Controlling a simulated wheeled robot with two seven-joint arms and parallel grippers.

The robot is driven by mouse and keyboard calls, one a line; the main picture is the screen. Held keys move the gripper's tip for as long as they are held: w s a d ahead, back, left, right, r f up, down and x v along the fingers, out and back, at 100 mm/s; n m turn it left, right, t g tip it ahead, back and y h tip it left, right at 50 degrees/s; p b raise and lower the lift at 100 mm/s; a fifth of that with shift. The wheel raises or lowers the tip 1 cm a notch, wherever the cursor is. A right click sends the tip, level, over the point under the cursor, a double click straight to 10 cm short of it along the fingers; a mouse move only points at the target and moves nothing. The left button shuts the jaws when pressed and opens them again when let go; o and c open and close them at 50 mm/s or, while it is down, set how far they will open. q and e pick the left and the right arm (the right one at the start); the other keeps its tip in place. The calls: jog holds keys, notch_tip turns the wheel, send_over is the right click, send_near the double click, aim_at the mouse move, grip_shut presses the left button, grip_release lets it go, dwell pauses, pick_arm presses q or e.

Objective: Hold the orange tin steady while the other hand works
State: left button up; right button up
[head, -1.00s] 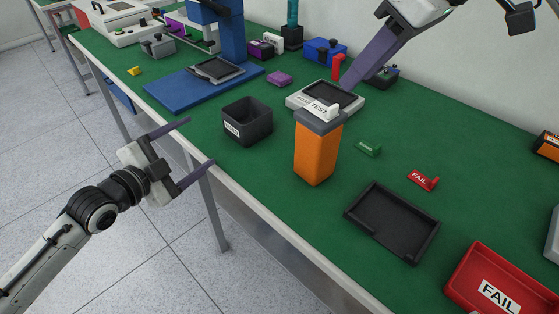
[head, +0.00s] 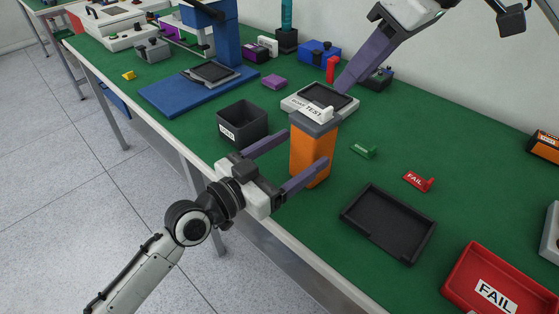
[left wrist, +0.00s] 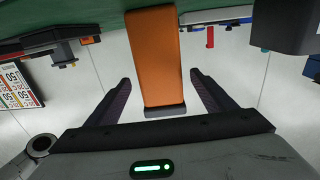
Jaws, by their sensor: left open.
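The orange tin (head: 309,155) with a grey top stands upright on the green bench. It also shows in the left wrist view (left wrist: 159,60), upside down in the picture, with its grey end nearest me. My left gripper (head: 306,148) is open at the tin. One purple finger is at the tin's left edge and the other crosses in front of its right side. In the left wrist view there is a gap between the tin and each finger. My right gripper (head: 345,88) hangs behind the tin, over the grey-white test fixture (head: 292,105); its finger gap cannot be made out.
A dark open bin (head: 243,124) stands left of the tin. A black tray (head: 388,224), a green clip (head: 363,151), a red FAIL tag (head: 418,181) and a red FAIL tray (head: 488,285) lie to the right. The bench's front edge (head: 275,233) runs below my left gripper.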

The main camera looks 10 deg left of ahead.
aim_at(316, 108)
pick_arm(q)
jog(key=x, duration=0.5)
jog(key=shift+d, duration=0.1)
jog(key=c, duration=1.2)
jog(key=shift+c, duration=0.2)
